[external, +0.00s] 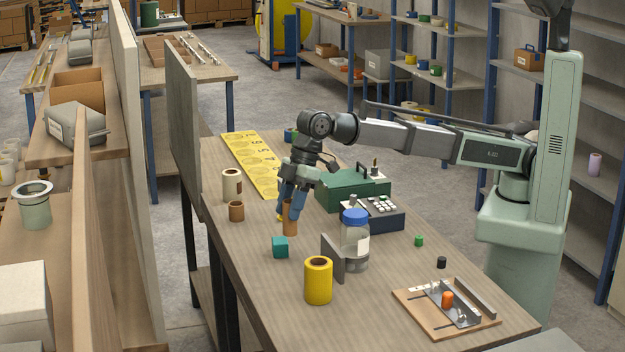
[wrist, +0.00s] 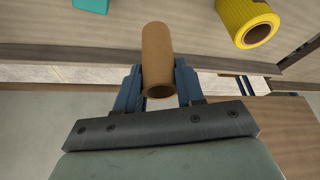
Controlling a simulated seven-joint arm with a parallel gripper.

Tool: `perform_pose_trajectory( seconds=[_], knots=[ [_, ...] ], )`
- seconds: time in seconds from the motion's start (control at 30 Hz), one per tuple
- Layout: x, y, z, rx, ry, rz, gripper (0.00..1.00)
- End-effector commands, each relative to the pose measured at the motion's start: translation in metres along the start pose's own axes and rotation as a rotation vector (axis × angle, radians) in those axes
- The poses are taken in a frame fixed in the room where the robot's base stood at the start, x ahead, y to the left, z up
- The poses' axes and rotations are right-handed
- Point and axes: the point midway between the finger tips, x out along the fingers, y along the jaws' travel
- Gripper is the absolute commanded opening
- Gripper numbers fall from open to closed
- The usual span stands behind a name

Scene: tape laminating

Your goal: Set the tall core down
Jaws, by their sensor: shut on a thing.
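The tall core, a brown cardboard tube (external: 290,220), is upright between the blue fingers of my gripper (external: 290,203), over the middle of the workbench. In the wrist view the tall core (wrist: 157,52) sits between both fingers of my gripper (wrist: 158,88), its open end facing the camera. My gripper is shut on it. The core's lower end is close to the bench top (external: 248,262); I cannot tell whether it touches. The fingers hide part of the core in the external view.
A teal cube (external: 280,247) is just in front of the core. A yellow roll (external: 318,281), grey upright plate (external: 332,259) and blue-lidded jar (external: 355,245) stand nearby. A short brown core (external: 236,211) and cream roll (external: 232,185) stand left, beside a yellow marked strip (external: 249,160). Green case (external: 340,193) behind.

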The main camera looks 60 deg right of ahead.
Motion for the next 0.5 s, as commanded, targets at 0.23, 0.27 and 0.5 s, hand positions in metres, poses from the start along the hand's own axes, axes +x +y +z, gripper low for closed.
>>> perform_pose_trajectory(
  seconds=[0.23, 0.27, 0.5],
  knots=[
    [0.017, -0.001, 0.008, -0.030, -0.008, -0.003, 0.09],
    [0.021, -0.001, 0.010, -0.030, -0.007, -0.003, 0.09],
    [0.055, 0.000, 0.023, -0.029, -0.008, -0.003, 0.09]
  ],
)
